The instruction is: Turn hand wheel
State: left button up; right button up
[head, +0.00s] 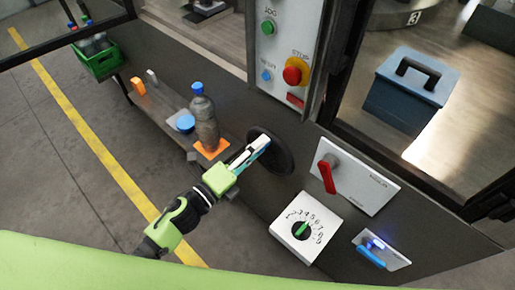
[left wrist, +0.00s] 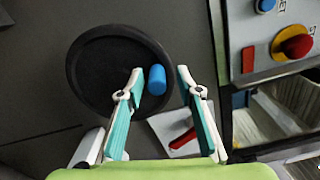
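The hand wheel (head: 284,157) is a black disc on the dark machine front, partly hidden by my left gripper in the head view. In the left wrist view the wheel (left wrist: 92,72) shows nearly whole, with a blue handle (left wrist: 157,80) at its right edge. My left gripper (head: 262,143) is at the wheel. In the left wrist view its two fingers (left wrist: 160,72) are apart, one on each side of the blue handle in the picture. I see a gap on the right side; contact on the left is unclear. My right gripper is not in view.
Right of the wheel are a red-handled switch (head: 327,174), a white dial (head: 305,229) and a red stop button (head: 295,71).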

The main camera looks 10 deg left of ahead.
pick_arm(q)
jog(key=shift+s+f, duration=0.15)
jog(key=v, duration=1.2)
dwell(0.3)
jog(key=s+a+f+n+g+y, duration=0.1)
jog(key=a+f+n+y, duration=0.3)
jog(key=f, duration=0.6)
jog(key=s+a+f+n+g+y, duration=0.1)
jog(key=a+f+n+g+y, duration=0.3)
jog(key=f, duration=0.6)
jog(key=s+a+f+n+t, duration=0.1)
jog(key=a+f+n, duration=0.2)
jog(key=f+n, duration=0.5)
jog(key=s+f+n+g+y, duration=0.1)
jog(key=s+f+n+g, duration=0.3)
jog(key=s+f, duration=0.8)
jog(key=s+f+n+g+y, duration=0.1)
jog(key=s+f+n+g, duration=0.4)
jog(key=s+f, duration=0.7)
jog(key=s, duration=0.5)
jog(key=shift+n+g+y, duration=0.3)
jog(key=shift+n, duration=0.1)
